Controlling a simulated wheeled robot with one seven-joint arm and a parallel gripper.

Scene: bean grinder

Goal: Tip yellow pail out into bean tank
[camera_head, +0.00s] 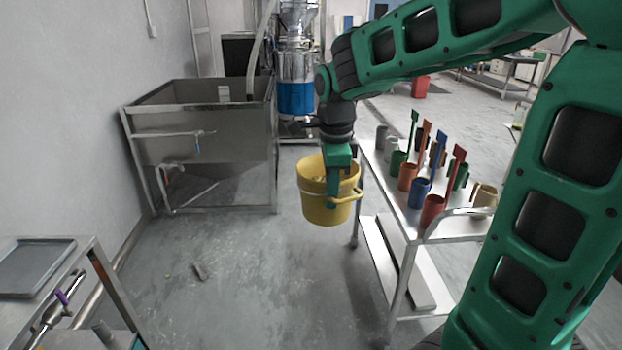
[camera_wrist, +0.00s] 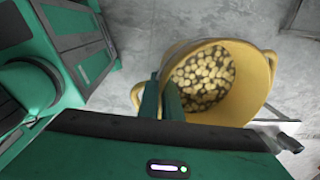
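The yellow pail (camera_head: 320,205) hangs in the air, upright or nearly so, left of the metal table. In the wrist view the pail (camera_wrist: 262,90) shows many pale beans (camera_wrist: 203,78) inside. My gripper (camera_head: 337,190) is at the pail's near side, and its fingers (camera_wrist: 163,100) appear closed on the pail's rim or wall; the exact contact is partly hidden. The grey metal tank (camera_head: 205,130), which looks like the bean tank, stands against the left wall, to the left of and beyond the pail. Its inside is only partly visible.
A metal table (camera_head: 400,190) at the right holds several coloured cups and scoops. A machine with a blue band (camera_head: 295,98) stands right of the tank. A low bench with a grey tray (camera_head: 30,268) is at the lower left. The floor (camera_head: 230,260) between is mostly open, with one small object.

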